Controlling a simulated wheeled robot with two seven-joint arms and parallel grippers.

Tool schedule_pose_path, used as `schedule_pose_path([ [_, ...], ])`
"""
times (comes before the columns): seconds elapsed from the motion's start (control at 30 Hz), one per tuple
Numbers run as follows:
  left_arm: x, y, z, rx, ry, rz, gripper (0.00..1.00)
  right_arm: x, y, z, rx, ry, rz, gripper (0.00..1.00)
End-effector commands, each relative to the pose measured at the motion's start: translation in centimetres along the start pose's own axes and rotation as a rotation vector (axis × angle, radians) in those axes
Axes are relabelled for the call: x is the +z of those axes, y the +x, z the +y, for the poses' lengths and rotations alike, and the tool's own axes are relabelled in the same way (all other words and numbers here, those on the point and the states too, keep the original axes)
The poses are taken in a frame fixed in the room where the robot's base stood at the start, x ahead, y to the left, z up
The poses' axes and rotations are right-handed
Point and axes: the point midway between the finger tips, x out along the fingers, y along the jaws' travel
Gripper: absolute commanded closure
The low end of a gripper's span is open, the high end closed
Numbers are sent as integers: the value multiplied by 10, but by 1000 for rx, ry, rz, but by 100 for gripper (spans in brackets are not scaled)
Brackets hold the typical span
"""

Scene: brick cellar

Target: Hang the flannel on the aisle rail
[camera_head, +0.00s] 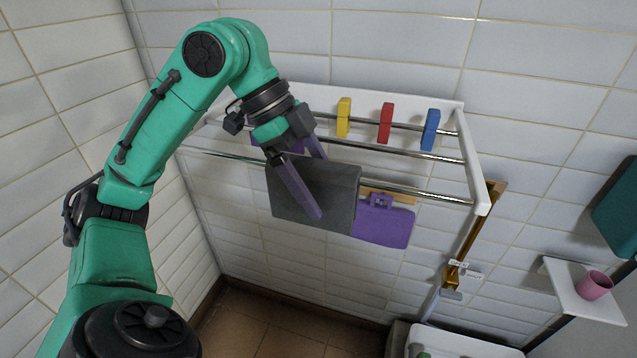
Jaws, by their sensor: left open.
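A dark grey flannel (342,205) hangs at the front rail (440,198) of a white wall-mounted drying rack, and covers a stretch of that rail. Its lower edge hangs free in front of the wall. My left gripper (318,186) is open at the flannel's upper left part. One purple finger lies in front of the cloth; the other is partly hidden behind its top edge. I cannot tell whether the fingers touch the cloth. My right gripper is not in view.
A purple piece (385,226) hangs just right of the flannel. Yellow (343,117), red (385,123) and blue (430,130) pegs sit on the back rail. A pink cup (593,285) stands on a right-hand shelf (570,297). A brass pipe (474,230) runs down the wall.

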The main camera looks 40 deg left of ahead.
Motion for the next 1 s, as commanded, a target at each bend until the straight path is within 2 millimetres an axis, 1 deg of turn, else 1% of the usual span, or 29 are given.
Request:
schedule_pose_path([
  [0.07, -1, -10, 0, -2, 0, 0, 9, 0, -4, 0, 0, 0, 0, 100],
  [0.17, -2, -30, 0, -5, 0, 2, 9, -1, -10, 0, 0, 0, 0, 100],
  [0.37, -4, -86, 0, -5, -1, 3, 9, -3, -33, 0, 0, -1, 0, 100],
  [0.43, -4, -107, 0, -5, -2, 0, 9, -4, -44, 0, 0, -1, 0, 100],
  [0.5, -3, -123, 0, -5, -4, 0, 9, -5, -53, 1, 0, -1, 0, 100],
  [0.6, -3, -139, 0, -3, -2, -1, 9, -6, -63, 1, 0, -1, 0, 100],
  [0.7, -1, -145, 0, 0, -1, 0, 9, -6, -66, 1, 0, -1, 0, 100],
  [1.0, 0, -144, 0, 0, 1, 1, 9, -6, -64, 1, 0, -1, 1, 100],
])
